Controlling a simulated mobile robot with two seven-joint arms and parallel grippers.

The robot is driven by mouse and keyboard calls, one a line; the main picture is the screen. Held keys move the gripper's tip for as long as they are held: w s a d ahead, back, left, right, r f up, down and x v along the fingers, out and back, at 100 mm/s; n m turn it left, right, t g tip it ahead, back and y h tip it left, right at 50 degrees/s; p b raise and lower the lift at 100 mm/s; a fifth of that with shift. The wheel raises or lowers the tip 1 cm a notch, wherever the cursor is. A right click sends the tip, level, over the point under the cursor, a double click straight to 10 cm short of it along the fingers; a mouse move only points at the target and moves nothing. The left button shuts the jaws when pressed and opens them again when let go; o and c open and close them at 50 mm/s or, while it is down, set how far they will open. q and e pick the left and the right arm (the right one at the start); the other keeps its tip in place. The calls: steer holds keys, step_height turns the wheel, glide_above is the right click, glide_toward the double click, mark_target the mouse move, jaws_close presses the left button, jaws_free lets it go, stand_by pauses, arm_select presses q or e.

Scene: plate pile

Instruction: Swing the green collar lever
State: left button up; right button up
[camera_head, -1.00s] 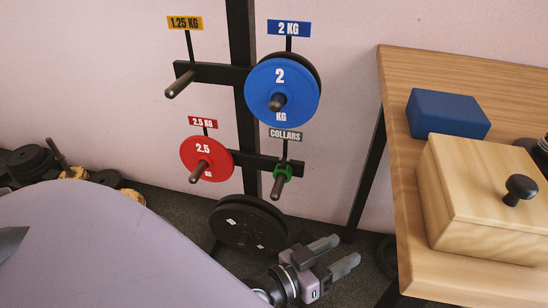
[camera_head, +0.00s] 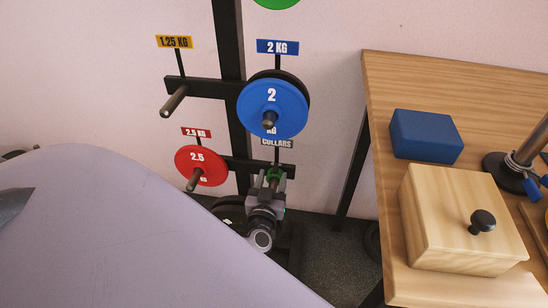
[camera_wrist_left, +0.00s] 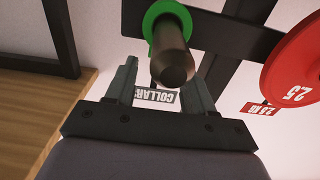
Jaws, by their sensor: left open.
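The green collar (camera_head: 274,174) sits on the lower right peg of the black rack, under the COLLARS sign (camera_head: 277,143). In the left wrist view the green collar (camera_wrist_left: 155,17) shows as a ring around the dark peg (camera_wrist_left: 173,60), near the top. Its lever cannot be made out clearly. My left gripper (camera_head: 268,183) is in front of this peg and partly hides it. In the left wrist view my left gripper (camera_wrist_left: 165,80) is open, its fingers on either side of the peg's end. Contact cannot be told. My right gripper is not in view.
A red 2.5 plate (camera_head: 199,160) hangs left of the collar peg, and a blue 2 plate (camera_head: 285,100) above it. To the right is a wooden table (camera_head: 385,85) with a blue block (camera_head: 426,136) and a lidded wooden box (camera_head: 455,245).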

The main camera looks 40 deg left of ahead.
mark_target(276, 166)
arm_select(q)
steer(key=shift+x, duration=1.5)
steer(key=shift+d, duration=0.1)
jaws_close()
steer(key=shift+r, duration=0.2)
steer(key=g+p, duration=0.1)
steer(key=p, duration=0.3)
steer(key=shift+w+r+h, duration=0.1)
steer(key=shift+r+h, duration=0.2)
steer(key=shift+f+p, duration=0.2)
steer(key=shift+p, duration=0.25)
